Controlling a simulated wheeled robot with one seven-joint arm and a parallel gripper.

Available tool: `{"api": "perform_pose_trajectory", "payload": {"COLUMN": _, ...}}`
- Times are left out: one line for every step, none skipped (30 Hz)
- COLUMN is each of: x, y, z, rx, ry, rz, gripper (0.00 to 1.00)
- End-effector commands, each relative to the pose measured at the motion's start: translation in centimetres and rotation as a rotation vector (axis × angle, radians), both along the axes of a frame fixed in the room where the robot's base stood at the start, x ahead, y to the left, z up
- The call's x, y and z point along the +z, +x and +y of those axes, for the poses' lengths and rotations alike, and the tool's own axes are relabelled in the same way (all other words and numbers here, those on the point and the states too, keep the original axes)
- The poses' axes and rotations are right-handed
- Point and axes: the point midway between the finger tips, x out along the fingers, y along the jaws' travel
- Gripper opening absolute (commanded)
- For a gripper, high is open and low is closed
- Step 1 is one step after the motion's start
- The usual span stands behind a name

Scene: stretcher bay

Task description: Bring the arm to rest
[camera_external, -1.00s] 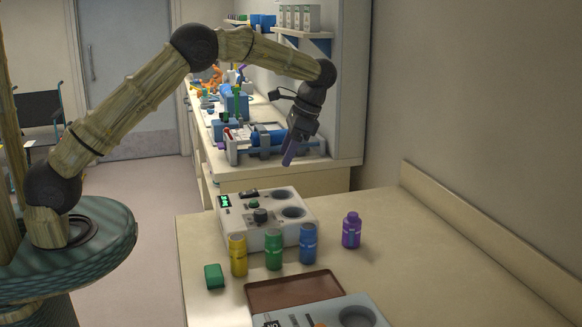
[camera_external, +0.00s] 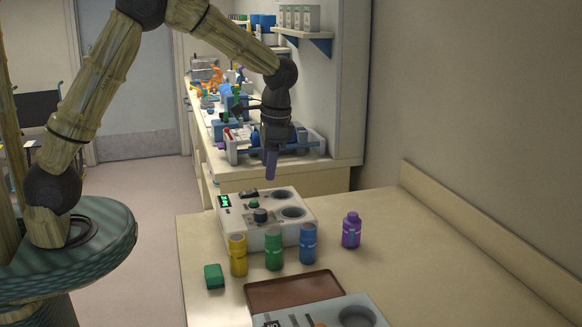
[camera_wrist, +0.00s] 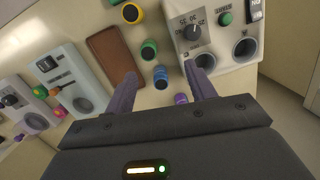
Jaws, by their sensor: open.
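My gripper (camera_external: 270,165) is in the air above the far part of the counter, over the white device with two round wells (camera_external: 265,240). Its purple fingers point down. In the wrist view my gripper (camera_wrist: 160,88) is open, its two fingers well apart with nothing held between them. My arm bends up from its round base and down to the gripper. The gripper touches nothing that I can see.
On the counter (camera_external: 440,270) stand a yellow jar (camera_external: 238,256), a green jar (camera_external: 274,250), a blue jar (camera_external: 307,245) and a purple bottle (camera_external: 351,231). A green block (camera_external: 214,276), brown tray (camera_external: 290,291) and second device (camera_external: 370,304) are nearer. The counter's right side is clear.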

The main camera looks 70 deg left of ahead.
Motion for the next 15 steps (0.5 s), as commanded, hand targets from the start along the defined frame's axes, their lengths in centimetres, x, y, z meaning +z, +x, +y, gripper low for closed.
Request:
{"api": "perform_pose_trajectory", "payload": {"x": 0.1, "y": -1.3, "z": -0.9, "rx": 0.004, "ry": -0.006, "rz": -0.026, "gripper": 0.55}}
{"api": "perform_pose_trajectory", "payload": {"x": 0.1, "y": -1.9, "z": -1.4, "rx": 0.009, "ry": -0.01, "rz": -0.044, "gripper": 0.55}}
{"api": "perform_pose_trajectory", "payload": {"x": 0.0, "y": -2.8, "z": -2.0, "rx": 0.015, "ry": -0.015, "rz": -0.066, "gripper": 0.55}}
{"api": "perform_pose_trajectory", "payload": {"x": 0.0, "y": -3.5, "z": -2.4, "rx": 0.021, "ry": -0.018, "rz": -0.084, "gripper": 0.55}}
{"api": "perform_pose_trajectory", "payload": {"x": -0.1, "y": -4.2, "z": -2.8, "rx": 0.026, "ry": -0.022, "rz": -0.101, "gripper": 0.55}}
{"api": "perform_pose_trajectory", "payload": {"x": -0.2, "y": -5.2, "z": -3.4, "rx": 0.032, "ry": -0.026, "rz": -0.122, "gripper": 0.55}}
{"api": "perform_pose_trajectory", "payload": {"x": -0.3, "y": -5.9, "z": -3.8, "rx": 0.038, "ry": -0.03, "rz": -0.138, "gripper": 0.55}}
{"api": "perform_pose_trajectory", "payload": {"x": -0.4, "y": -6.7, "z": -4.2, "rx": 0.043, "ry": -0.034, "rz": -0.155, "gripper": 0.55}}
{"api": "perform_pose_trajectory", "payload": {"x": -0.5, "y": -7.8, "z": -4.7, "rx": 0.051, "ry": -0.039, "rz": -0.177, "gripper": 0.55}}
{"api": "perform_pose_trajectory", "payload": {"x": -0.6, "y": -8.6, "z": -5.1, "rx": 0.058, "ry": -0.043, "rz": -0.194, "gripper": 0.55}}
{"api": "perform_pose_trajectory", "payload": {"x": -0.7, "y": -9.4, "z": -5.4, "rx": 0.063, "ry": -0.047, "rz": -0.209, "gripper": 0.55}}
{"api": "perform_pose_trajectory", "payload": {"x": -0.9, "y": -10.5, "z": -5.9, "rx": 0.072, "ry": -0.053, "rz": -0.231, "gripper": 0.55}}
{"api": "perform_pose_trajectory", "payload": {"x": -1.0, "y": -11.4, "z": -6.3, "rx": 0.077, "ry": -0.057, "rz": -0.247, "gripper": 0.55}}
{"api": "perform_pose_trajectory", "payload": {"x": -1.1, "y": -12.3, "z": -6.6, "rx": 0.083, "ry": -0.061, "rz": -0.263, "gripper": 0.55}}
{"api": "perform_pose_trajectory", "payload": {"x": -1.3, "y": -13.4, "z": -6.9, "rx": 0.092, "ry": -0.067, "rz": -0.283, "gripper": 0.55}}
